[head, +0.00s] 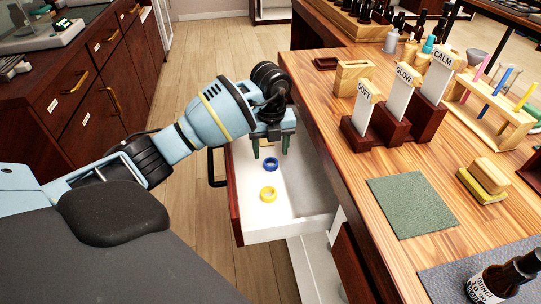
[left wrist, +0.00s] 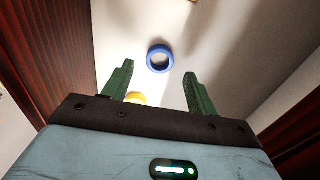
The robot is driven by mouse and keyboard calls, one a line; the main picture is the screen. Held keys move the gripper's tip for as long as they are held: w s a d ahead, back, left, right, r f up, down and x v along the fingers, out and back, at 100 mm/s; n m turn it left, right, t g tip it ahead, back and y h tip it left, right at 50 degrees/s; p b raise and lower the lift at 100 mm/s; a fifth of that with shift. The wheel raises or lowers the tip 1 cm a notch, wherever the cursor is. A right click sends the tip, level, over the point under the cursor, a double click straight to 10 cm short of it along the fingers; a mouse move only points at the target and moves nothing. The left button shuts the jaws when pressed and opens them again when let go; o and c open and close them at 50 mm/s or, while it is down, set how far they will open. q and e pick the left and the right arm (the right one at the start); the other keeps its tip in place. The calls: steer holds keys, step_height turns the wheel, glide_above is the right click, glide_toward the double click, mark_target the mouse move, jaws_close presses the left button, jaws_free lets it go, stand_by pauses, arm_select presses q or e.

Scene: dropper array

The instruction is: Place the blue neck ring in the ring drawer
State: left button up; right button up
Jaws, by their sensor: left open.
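The blue neck ring (head: 271,164) lies flat on the white floor of the open drawer (head: 250,226), and it also shows in the left wrist view (left wrist: 160,58). A yellow ring (head: 268,193) lies in the same drawer nearer to me, partly hidden by my gripper in the left wrist view (left wrist: 136,98). My left gripper (head: 271,153) is over the drawer, just above and beyond the blue ring in the head view. Its green fingers are apart in the left wrist view (left wrist: 157,85) with nothing held between them. My right gripper is not in view.
The drawer is pulled out from the wooden counter (head: 345,190). On the counter are a green mat (head: 410,204), display stands labelled SOFT, GLOW and CALM, and dark bottles (head: 500,277). A dark cabinet (head: 90,95) stands at the left, with free floor between.

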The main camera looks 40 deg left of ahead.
arm_select(q)
step_height(320, 180, up, 8)
steer(key=shift+r+p, duration=0.15)
steer(key=shift+p, duration=0.3)
